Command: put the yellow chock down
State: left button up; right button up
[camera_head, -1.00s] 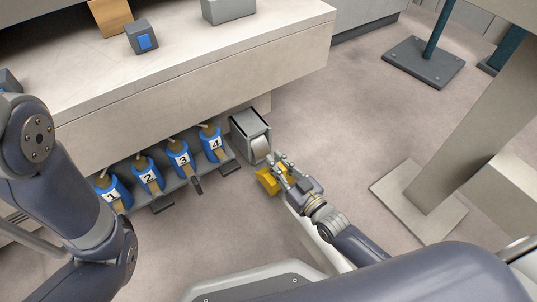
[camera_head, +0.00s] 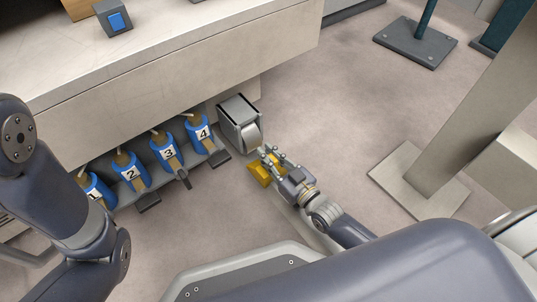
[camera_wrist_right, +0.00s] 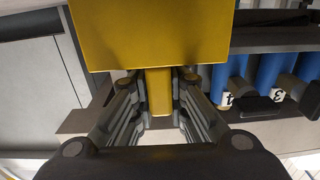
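A beige post's base plate (camera_head: 415,185) is at the right. The floor between is clear.

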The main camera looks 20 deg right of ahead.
jog(key=o, duration=0.3)
jog(key=shift+s+r, duration=0.15)
jog(key=shift+r, duration=0.05)
jog(key=p+v, duration=0.6)
jog(key=v, duration=0.4)
jog(key=shift+s+d, duration=0.1)
jog(key=shift+s, duration=0.2)
jog(key=shift+s+d, duration=0.25)
jog(key=shift+s, duration=0.3)
jog(key=shift+w, duration=0.1)
